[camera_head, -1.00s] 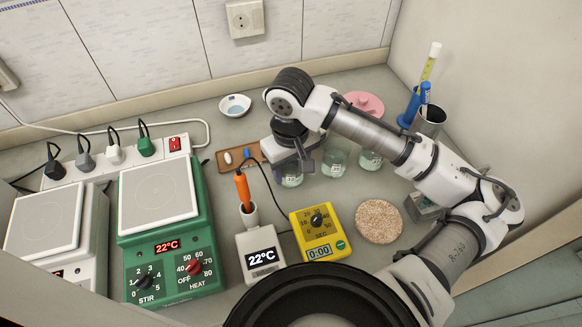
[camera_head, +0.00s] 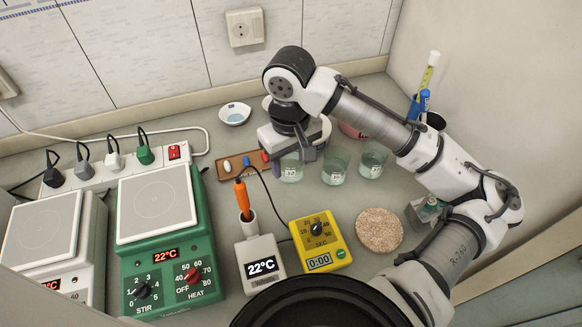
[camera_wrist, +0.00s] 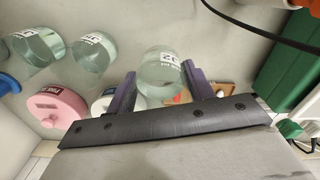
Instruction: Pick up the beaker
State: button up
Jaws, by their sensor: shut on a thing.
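A clear glass beaker (camera_head: 291,171) with a white label is held by my gripper (camera_head: 294,160) beside the stirring-bar tray. In the wrist view the beaker (camera_wrist: 160,76) sits between the two dark purple fingers of my gripper (camera_wrist: 163,88), which are shut on it. It appears raised a little above the bench. Two similar labelled beakers stand to its right in the head view: a middle one (camera_head: 335,166) and a right one (camera_head: 373,160). Both also show at the left of the wrist view.
A brown tray (camera_head: 229,170) with small coloured pieces lies just left. An orange-handled probe (camera_head: 243,198), a yellow timer (camera_head: 320,242) and a green hotplate (camera_head: 160,255) stand nearer. A round cork-like mat (camera_head: 379,230) lies at right. A pink item (camera_wrist: 55,106) is behind the beakers.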

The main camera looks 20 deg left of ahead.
notch_tip(320, 180, up, 15)
jog(key=shift+b, duration=0.3)
dwell(0.6)
jog(key=shift+f, duration=0.1)
